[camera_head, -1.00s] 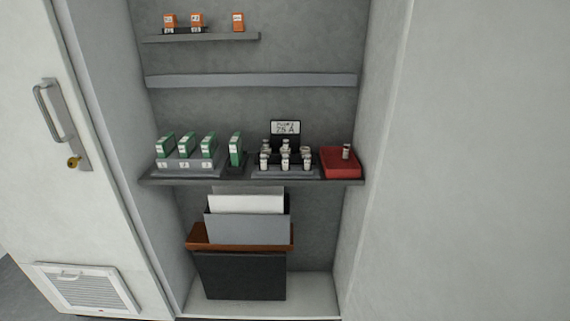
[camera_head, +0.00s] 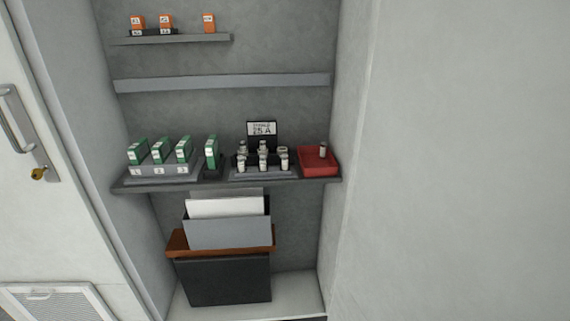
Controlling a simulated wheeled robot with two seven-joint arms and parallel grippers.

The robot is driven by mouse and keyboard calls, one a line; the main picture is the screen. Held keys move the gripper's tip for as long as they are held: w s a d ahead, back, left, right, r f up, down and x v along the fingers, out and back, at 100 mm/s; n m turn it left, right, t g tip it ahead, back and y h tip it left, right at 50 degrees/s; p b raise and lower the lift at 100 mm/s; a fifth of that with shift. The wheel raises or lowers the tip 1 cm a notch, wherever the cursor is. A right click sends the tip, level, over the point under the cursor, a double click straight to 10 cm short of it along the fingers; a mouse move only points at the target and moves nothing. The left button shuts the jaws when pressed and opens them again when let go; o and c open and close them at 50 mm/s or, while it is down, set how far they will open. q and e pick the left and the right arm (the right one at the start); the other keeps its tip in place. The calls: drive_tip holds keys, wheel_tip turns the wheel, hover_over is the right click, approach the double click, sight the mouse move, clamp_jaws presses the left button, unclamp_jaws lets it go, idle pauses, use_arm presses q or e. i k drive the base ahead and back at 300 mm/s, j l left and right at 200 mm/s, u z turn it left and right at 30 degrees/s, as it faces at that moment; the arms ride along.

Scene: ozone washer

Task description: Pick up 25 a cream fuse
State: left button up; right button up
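Several cream fuses (camera_head: 263,162) stand upright in a dark stepped rack (camera_head: 262,175) on the middle shelf. A small sign (camera_head: 262,129) reading what looks like 25 A stands behind them. One more fuse (camera_head: 323,149) stands in a red tray (camera_head: 318,168) at the right end of the shelf. Neither of my grippers shows in the head view.
The middle shelf (camera_head: 222,184) also holds several green modules (camera_head: 160,151) in a numbered grey base. Orange blocks (camera_head: 166,22) stand on the upper shelf. Below are a grey paper holder (camera_head: 230,234) and a black bin (camera_head: 222,282). Cabinet walls close both sides; a door handle is at left.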

sight(262, 159)
drive_tip(key=i+j+z, duration=0.35)
drive_tip(key=j+z, duration=0.15)
drive_tip(key=j, duration=0.25)
drive_tip(key=i+j+z, duration=0.1)
drive_tip(key=j+z, duration=0.15)
drive_tip(key=j, duration=0.15)
